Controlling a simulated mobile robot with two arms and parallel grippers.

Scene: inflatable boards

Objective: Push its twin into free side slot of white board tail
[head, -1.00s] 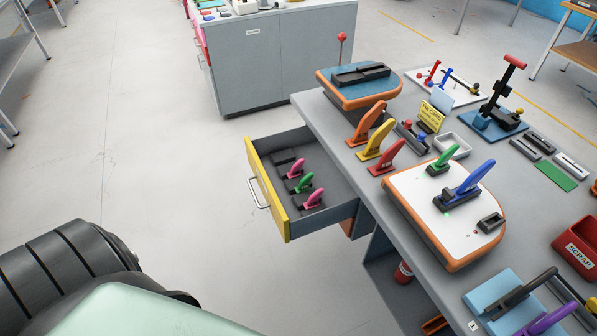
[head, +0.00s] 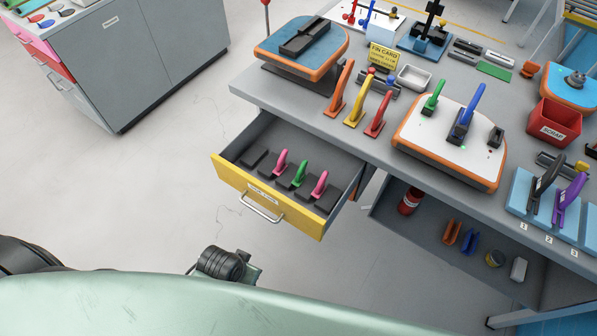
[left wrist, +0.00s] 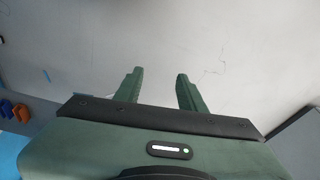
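The white board tail (head: 440,142) with an orange edge lies on the bench. A green side fin (head: 433,97) stands in its left part and a larger blue fin (head: 469,112) in its middle. A dark side slot (head: 495,136) at its right holds no fin. The open yellow-fronted drawer (head: 240,190) holds a small green fin (head: 299,173) standing between two pink fins (head: 281,161) (head: 320,184). My left gripper (left wrist: 157,72) is open and empty over bare floor in the left wrist view. My right gripper is not in view.
Orange, yellow and red fins (head: 341,87) (head: 357,108) (head: 377,113) stand on the bench left of the board. A red scrap bin (head: 554,121) and a light blue numbered rack (head: 521,190) are to the right. The floor before the drawer is clear.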

